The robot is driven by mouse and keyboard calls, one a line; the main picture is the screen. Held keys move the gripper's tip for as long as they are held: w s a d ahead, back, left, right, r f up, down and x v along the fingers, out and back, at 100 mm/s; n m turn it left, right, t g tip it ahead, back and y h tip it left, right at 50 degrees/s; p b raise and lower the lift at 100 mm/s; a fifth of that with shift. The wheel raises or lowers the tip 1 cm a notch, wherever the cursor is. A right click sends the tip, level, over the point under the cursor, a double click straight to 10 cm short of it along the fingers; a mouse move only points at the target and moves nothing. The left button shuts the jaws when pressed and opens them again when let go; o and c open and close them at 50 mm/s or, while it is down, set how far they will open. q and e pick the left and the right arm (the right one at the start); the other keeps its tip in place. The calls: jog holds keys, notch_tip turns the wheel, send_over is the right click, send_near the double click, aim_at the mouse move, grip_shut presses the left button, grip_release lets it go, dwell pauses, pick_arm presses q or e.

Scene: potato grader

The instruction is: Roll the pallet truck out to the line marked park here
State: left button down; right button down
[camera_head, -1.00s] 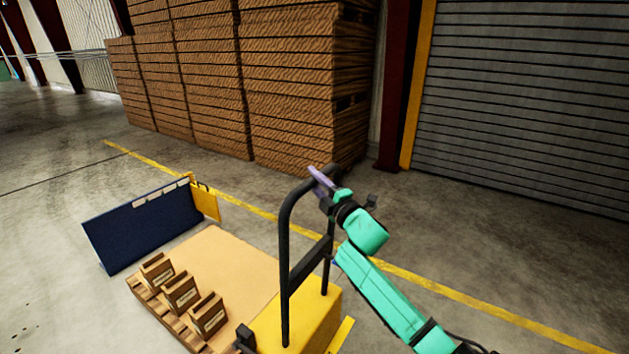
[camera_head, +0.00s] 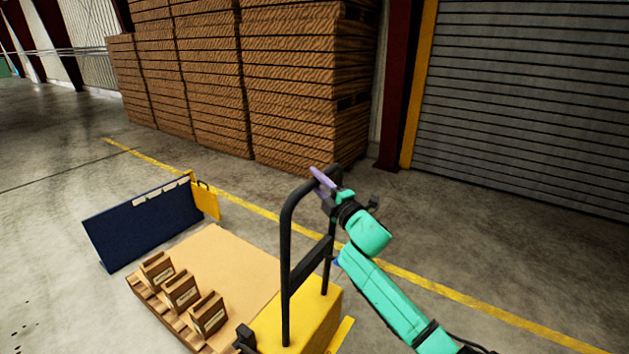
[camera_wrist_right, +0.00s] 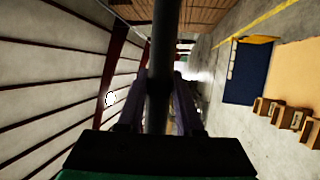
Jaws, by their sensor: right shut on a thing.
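The pallet truck (camera_head: 312,322) has a yellow body and a black looped handle (camera_head: 287,240) standing upright. A wooden pallet (camera_head: 222,262) with a tan top lies at its far side, with several small brown boxes (camera_head: 182,293) along the left edge. My right gripper (camera_head: 322,178) is shut on the top bar of the handle. In the right wrist view the dark bar (camera_wrist_right: 160,85) runs between the two fingers. My left gripper is not in view. No line marked park here can be read in these frames.
A dark blue panel (camera_head: 145,225) with a yellow end stands beyond the pallet. A yellow floor line (camera_head: 450,293) runs diagonally behind the truck. Tall brown stacks (camera_head: 290,90) and a grey roller door (camera_head: 530,100) stand at the back. The floor at left is open.

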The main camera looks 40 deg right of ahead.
jog(key=shift+s+d+f, duration=0.15)
jog(key=shift+s, duration=0.4)
jog(key=c, duration=0.6)
grip_release()
jog(key=shift+s, duration=0.1)
jog(key=b+v, duration=0.1)
jog(key=v, duration=1.3)
jog(key=shift+s, duration=0.15)
